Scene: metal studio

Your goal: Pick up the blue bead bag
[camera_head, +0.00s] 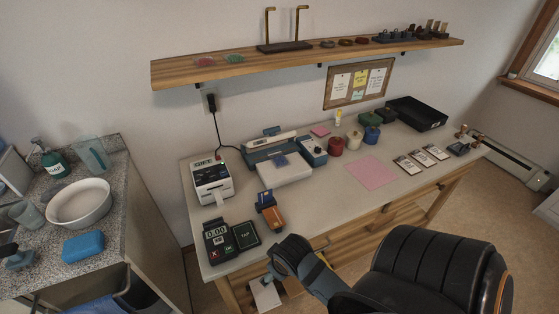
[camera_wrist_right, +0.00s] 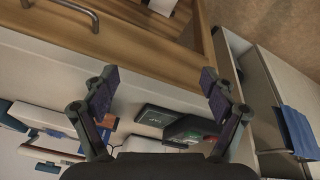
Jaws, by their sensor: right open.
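My right gripper (camera_head: 268,279) is low in front of the desk's front edge, well apart from the packet. In the right wrist view my right gripper (camera_wrist_right: 161,92) is open, with nothing between its fingers. I cannot pick out the blue bead bag for sure in that view.
The desk (camera_head: 330,203) holds a label printer (camera_head: 212,181), a card terminal (camera_head: 219,243) and an orange-and-blue item (camera_head: 270,211) near its front. A black chair (camera_head: 430,270) stands in front. Red (camera_head: 205,61) and green (camera_head: 234,58) packets lie on the shelf.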

